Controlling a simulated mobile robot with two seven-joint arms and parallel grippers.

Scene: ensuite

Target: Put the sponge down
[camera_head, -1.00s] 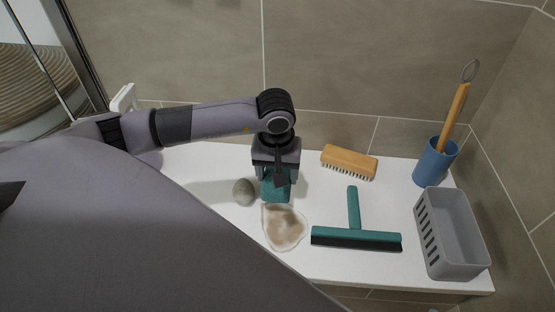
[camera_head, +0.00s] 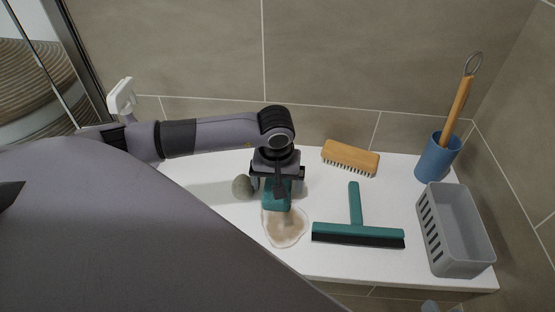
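The teal sponge (camera_head: 278,201) is on the white bench top (camera_head: 215,215), at the far edge of a brownish soapy puddle (camera_head: 285,228). My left gripper (camera_head: 278,184) reaches in from the left and points down over the sponge. Its fingers stand apart at the two sides, and it looks open around the sponge. The gripper hides the upper part of the sponge, so any contact is hard to see. My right gripper is not in view.
A grey stone (camera_head: 242,186) lies just left of the sponge. A teal squeegee (camera_head: 357,234) and a wooden brush (camera_head: 350,157) lie to the right. Beyond stand a blue cup (camera_head: 436,160) with a wooden-handled tool (camera_head: 457,108) and a grey basket (camera_head: 431,232). A tiled wall is behind.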

